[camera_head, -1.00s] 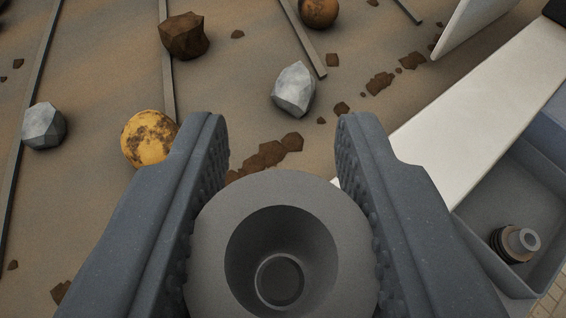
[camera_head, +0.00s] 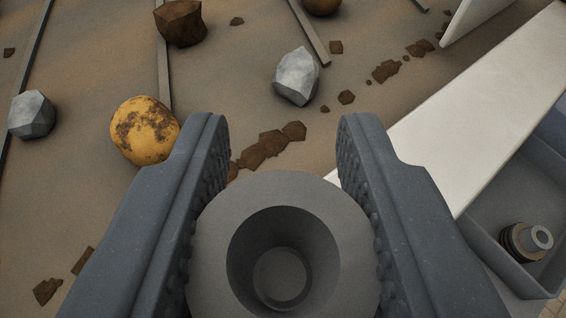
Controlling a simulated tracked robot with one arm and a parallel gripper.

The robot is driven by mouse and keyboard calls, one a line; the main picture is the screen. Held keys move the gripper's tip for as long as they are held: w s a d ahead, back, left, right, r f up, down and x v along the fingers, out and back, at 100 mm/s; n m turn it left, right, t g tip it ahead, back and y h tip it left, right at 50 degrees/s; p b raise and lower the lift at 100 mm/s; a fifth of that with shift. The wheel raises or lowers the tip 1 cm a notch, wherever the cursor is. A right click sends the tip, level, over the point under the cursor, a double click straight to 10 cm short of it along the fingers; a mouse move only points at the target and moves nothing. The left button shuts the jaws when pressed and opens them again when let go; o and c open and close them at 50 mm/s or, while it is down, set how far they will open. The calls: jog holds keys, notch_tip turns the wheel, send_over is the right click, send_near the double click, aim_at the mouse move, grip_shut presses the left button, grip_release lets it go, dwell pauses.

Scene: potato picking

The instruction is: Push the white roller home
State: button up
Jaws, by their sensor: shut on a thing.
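My gripper (camera_head: 283,150) is shut on a thick round roller (camera_head: 215,250), seen end-on. Both ribbed pads press on its sides. It looks grey rather than white. Its near end has a wide tapered recess with a smaller round bore inside. Its far end and whatever lies directly below it are hidden. No other roller and no seat for one can be made out clearly.
A yellow, dirt-spotted potato (camera_head: 145,130) lies left of the jaws on brown soil. Grey stones (camera_head: 297,76) (camera_head: 31,115) and dark clods (camera_head: 180,22) lie around. A white panel (camera_head: 470,105) and a grey tray (camera_head: 490,210) holding a ribbed fitting (camera_head: 525,242) are at right.

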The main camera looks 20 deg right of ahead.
jog(key=shift+f+b, duration=0.6)
jog(key=shift+f, duration=0.3)
jog(key=o, duration=1.1)
jog(key=b+v, duration=0.2)
jog(key=v, duration=1.1)
jog(key=shift+s, duration=0.4)
jog(key=shift+a, duration=0.1)
jog(key=s+a+r+n+t+y+b, duration=0.1)
jog(key=s+a+r+b, duration=0.3)
jog(key=r, duration=0.6)
jog(key=s+a+r+n+t+y+b, duration=0.1)
jog(key=s+a+r+n+y+b, duration=0.1)
jog(key=s+a+r+b, duration=0.3)
jog(key=s+a+r+y, duration=0.1)
jog(key=s+a+r, duration=0.1)
jog(key=a+r, duration=0.2)
notch_tip(320, 180, up, 2)
jog(key=shift+a+r+n+t, duration=0.1)
jog(key=shift+a+n+t, duration=0.1)
jog(key=shift+n+t, duration=0.2)
